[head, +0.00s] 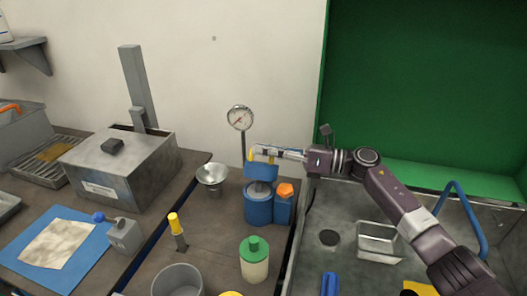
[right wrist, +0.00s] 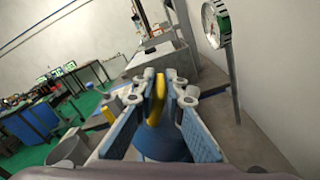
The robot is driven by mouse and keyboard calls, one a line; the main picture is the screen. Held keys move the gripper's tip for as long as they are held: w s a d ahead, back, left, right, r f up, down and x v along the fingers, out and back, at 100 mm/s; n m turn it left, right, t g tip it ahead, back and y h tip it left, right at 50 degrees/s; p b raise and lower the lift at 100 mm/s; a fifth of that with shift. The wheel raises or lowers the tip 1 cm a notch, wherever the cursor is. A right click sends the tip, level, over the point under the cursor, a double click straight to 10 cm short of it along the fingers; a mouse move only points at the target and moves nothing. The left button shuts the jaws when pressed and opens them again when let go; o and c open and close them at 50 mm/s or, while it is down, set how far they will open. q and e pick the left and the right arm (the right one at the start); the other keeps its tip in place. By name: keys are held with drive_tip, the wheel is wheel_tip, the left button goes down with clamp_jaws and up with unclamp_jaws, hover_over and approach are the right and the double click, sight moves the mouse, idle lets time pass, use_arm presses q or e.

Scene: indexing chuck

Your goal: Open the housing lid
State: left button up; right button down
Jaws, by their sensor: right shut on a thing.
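The blue housing (head: 258,209) stands on the dark bench, with an orange knob (head: 285,189) on a smaller block at its right. Its blue lid (head: 261,169) is up above the body, tilted, and a grey part shows below it in the opening. My right gripper (head: 256,153) reaches in from the right and is shut on the lid's yellow handle. In the right wrist view the yellow handle (right wrist: 157,97) sits between the two fingers. Blue shows below the fingers there. Whether the lid is still hinged is hidden. My left gripper is not in view.
A dial gauge (head: 240,118) on a post stands just behind the housing. A metal funnel cup (head: 212,176) is at its left, a green-capped jar (head: 254,260) in front. A large grey box (head: 121,165) stands further left. A sink basin (head: 330,215) lies right.

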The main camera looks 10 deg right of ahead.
drive_tip(key=shift+w+r, duration=0.1)
drive_tip(key=shift+r, duration=0.15)
drive_tip(key=c, duration=2)
unclamp_jaws()
drive_tip(key=shift+d+f, duration=0.1)
drive_tip(key=shift+f, duration=0.1)
drive_tip(key=shift+d, duration=0.1)
drive_tip(key=v, duration=1.2)
drive_tip(key=shift+c, duration=0.5)
